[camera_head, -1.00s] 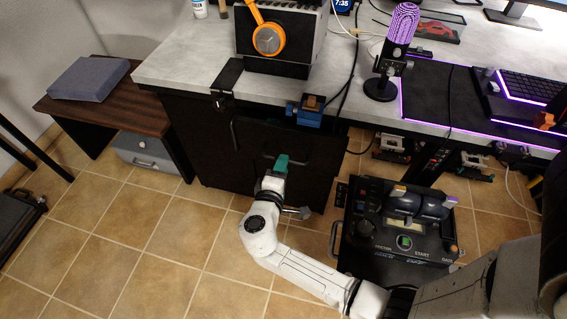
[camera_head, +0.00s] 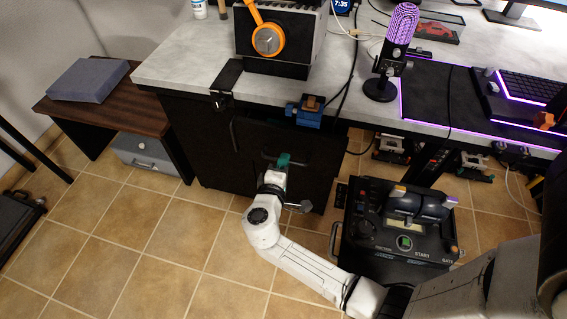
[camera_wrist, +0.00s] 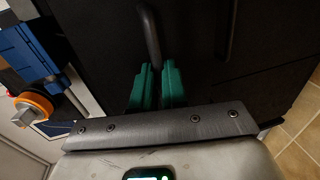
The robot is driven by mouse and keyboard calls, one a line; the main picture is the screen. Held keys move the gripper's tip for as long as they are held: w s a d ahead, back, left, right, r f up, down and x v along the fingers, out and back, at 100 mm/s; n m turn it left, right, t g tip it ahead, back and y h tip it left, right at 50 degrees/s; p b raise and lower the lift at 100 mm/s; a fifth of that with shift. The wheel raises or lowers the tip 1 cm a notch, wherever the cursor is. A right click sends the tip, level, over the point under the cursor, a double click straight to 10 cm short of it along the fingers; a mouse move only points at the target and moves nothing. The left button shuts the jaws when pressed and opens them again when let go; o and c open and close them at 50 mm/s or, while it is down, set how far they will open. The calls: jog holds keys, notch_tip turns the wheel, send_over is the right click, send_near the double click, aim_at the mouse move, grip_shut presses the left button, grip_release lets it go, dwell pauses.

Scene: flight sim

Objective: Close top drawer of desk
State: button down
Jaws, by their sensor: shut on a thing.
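The desk (camera_head: 170,72) has a light grey top and a black cabinet (camera_head: 205,155) beneath it. The black drawer front (camera_head: 318,148) is below the desk's front edge; how far it stands out is hard to tell. My gripper (camera_head: 284,160) has teal fingers and is at this front in the head view. In the wrist view, the fingers of my gripper (camera_wrist: 158,78) are close together around the lower end of a dark bar handle (camera_wrist: 149,32). The fingers hide the end of the handle.
A blue clamp-like device (camera_head: 310,115) sits at the desk edge above my gripper. A black box with controls (camera_head: 395,235) stands on the floor to the right. A low brown table (camera_head: 120,110) is at left.

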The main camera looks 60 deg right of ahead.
aim_at(291, 140)
dwell(0.4)
jog(key=b+x, duration=0.1)
jog(key=x, duration=0.1)
jog(key=r+b+x, duration=0.1)
jog(key=x, duration=0.2)
jog(key=b+x, duration=0.1)
jog(key=x, duration=0.2)
jog(key=shift+w+d+r, duration=0.15)
jog(key=shift+d+r, duration=0.05)
jog(key=shift+d, duration=0.2)
jog(key=shift+d+r, duration=0.15)
jog(key=shift+w, duration=0.1)
jog(key=c, duration=1.2)
grip_release()
jog(key=shift+d, duration=0.2)
jog(key=shift+o, duration=0.2)
jog(key=p+v, duration=0.1)
jog(key=v, duration=1)
jog(key=shift+p, duration=0.35)
